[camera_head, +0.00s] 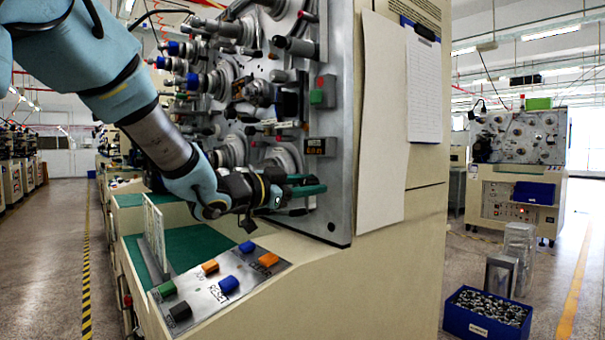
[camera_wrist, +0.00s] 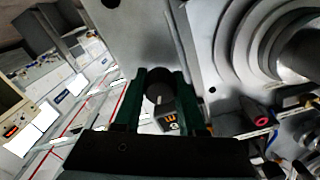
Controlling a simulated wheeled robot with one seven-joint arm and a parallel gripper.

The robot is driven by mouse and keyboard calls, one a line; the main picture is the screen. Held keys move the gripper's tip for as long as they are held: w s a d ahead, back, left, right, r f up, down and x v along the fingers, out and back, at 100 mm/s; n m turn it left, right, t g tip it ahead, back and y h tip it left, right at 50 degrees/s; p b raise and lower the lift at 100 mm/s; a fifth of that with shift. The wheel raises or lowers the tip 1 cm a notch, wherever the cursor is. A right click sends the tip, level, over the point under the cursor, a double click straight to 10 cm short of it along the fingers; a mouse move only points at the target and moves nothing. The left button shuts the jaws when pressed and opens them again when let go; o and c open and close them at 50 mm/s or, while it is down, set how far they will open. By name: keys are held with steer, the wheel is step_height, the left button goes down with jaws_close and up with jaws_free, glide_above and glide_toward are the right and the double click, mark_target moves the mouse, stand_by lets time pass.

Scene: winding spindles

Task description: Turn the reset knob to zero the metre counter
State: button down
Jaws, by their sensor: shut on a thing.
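The dark round reset knob (camera_wrist: 160,92), with a pale mark on its face, is between the two green fingers of my gripper (camera_wrist: 161,82) in the wrist view. The fingers are shut on it, one on each side. Just below the knob, part of the metre counter (camera_wrist: 172,123) shows orange digits; my gripper hides the rest. In the head view my gripper (camera_head: 307,196) is at the lower right of the grey machine panel (camera_head: 338,180). The knob cannot be made out there. A small dark box with a reddish display (camera_head: 316,146) is on the panel above my gripper.
Spindles and fittings (camera_head: 230,80) crowd the panel left of and above my gripper. A sloped console with coloured buttons, one labelled RESET (camera_head: 228,285), is below. A clipboard (camera_head: 424,90) hangs on the machine's side. A blue crate of metal parts (camera_head: 487,316) stands on the floor at right.

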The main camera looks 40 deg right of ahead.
mark_target(304, 185)
steer(key=n+p, duration=0.4)
steer(key=shift+r+p, duration=0.15)
steer(key=shift+p, duration=0.2)
steer(key=shift+n+p, duration=0.5)
steer(key=shift+n, duration=0.2)
steer(key=shift+f, duration=0.2)
steer(key=c, duration=0.5)
jaws_free()
steer(key=shift+w+a, duration=0.2)
steer(key=shift+a, duration=3.3)
